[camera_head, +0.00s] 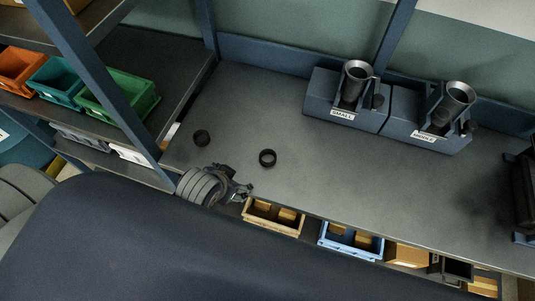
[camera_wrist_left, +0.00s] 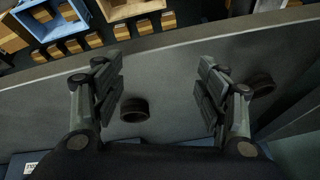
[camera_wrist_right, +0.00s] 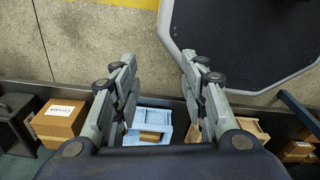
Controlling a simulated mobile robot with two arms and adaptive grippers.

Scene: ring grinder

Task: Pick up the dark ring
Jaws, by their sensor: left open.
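One dark ring (camera_head: 268,158) lies flat on the grey worktop, seen also in the left wrist view (camera_wrist_left: 134,110). A second dark ring (camera_head: 201,137) lies farther left; in the left wrist view it shows (camera_wrist_left: 262,84) beyond the right-hand finger. My left gripper (camera_head: 243,191) is open and empty near the worktop's front edge, on the near side of the first ring. In the left wrist view its fingers (camera_wrist_left: 158,68) stand apart, with the first ring seen between them, closer to the left-hand finger. My right gripper (camera_wrist_right: 159,62) is open and empty; the head view does not show it.
Two dark blue stands labelled SMALL (camera_head: 318,98) and MIDDLE (camera_head: 405,130) hold metal cylinders at the back. Wooden (camera_head: 272,217) and blue (camera_head: 351,242) bins sit below the front edge. A blue post (camera_head: 95,85) rises at left. The middle worktop is clear.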

